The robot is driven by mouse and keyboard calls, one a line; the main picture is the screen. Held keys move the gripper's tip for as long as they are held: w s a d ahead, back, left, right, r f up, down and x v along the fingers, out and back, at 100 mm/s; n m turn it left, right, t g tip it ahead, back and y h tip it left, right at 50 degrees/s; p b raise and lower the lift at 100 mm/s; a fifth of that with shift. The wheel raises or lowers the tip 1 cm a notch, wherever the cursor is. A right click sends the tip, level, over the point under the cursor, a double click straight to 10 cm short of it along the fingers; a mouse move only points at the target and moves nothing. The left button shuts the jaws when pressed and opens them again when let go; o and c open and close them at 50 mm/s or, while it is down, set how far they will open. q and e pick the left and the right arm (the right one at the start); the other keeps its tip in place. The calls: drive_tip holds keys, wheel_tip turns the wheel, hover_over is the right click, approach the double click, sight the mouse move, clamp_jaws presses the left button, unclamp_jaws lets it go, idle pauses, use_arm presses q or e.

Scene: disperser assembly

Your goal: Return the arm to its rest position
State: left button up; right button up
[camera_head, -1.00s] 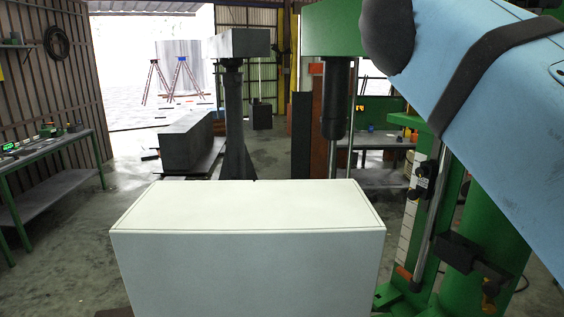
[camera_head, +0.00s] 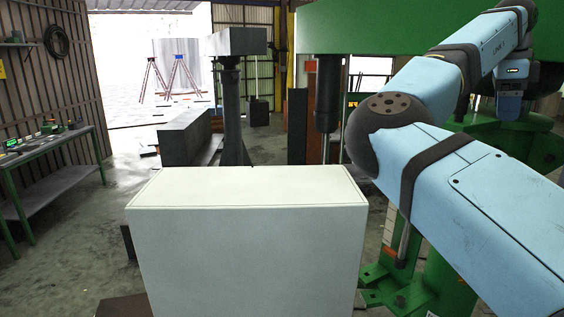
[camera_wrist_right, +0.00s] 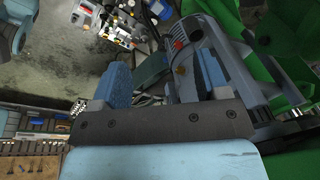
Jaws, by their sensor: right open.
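My right arm (camera_head: 470,190) shows in the head view. It comes in from the lower right, bends at a dark elbow and runs up to the right. Its end with the right gripper (camera_head: 508,106) hangs down at the upper right, in front of green machinery; the fingers are too small to tell there. In the right wrist view the right gripper (camera_wrist_right: 163,78) has two fingers apart with a gap between them, and I see nothing held. Floor and cluttered small parts show beyond the fingers.
A white box-shaped body (camera_head: 245,190) with a flat top stands directly in front. A green machine (camera_head: 365,28) fills the right side, close behind my right arm. A green-framed bench (camera_head: 48,145) stands at the left wall. Floor (camera_head: 75,235) between bench and white box is clear.

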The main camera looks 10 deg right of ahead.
drive_tip(key=w+d+f+n+t+h, duration=0.1)
drive_tip(key=d+f+n+h, duration=0.3)
drive_tip(key=f, duration=0.7)
drive_tip(key=w+d+f+n+t+h, duration=0.15)
drive_tip(key=d+f+h, duration=0.3)
drive_tip(key=f, duration=0.55)
drive_tip(key=a+f+n+t, duration=0.35)
drive_tip(key=f+n, duration=0.25)
drive_tip(key=f, duration=0.3)
drive_tip(key=a+f+n+t, duration=0.2)
drive_tip(key=a+f+n, duration=0.25)
drive_tip(key=f, duration=0.45)
drive_tip(key=s+a+f+n+t+y, duration=0.2)
drive_tip(key=s+a+f+n+y, duration=0.35)
drive_tip(key=s+a+f, duration=0.55)
drive_tip(key=s+a+f+n+t+y, duration=0.2)
drive_tip(key=s+a+f+n+y, duration=0.45)
drive_tip(key=a+f, duration=0.7)
use_arm(q)
drive_tip(key=shift+s, duration=0.5)
use_arm(e)
drive_tip(key=s+a+f+n+g+y, duration=0.1)
drive_tip(key=s+a+f, duration=0.2)
drive_tip(key=s+a, duration=0.6)
drive_tip(key=s, duration=0.5)
drive_tip(key=shift+a+n+y, duration=0.3)
drive_tip(key=shift+a+y, duration=0.05)
drive_tip(key=shift+a, duration=0.05)
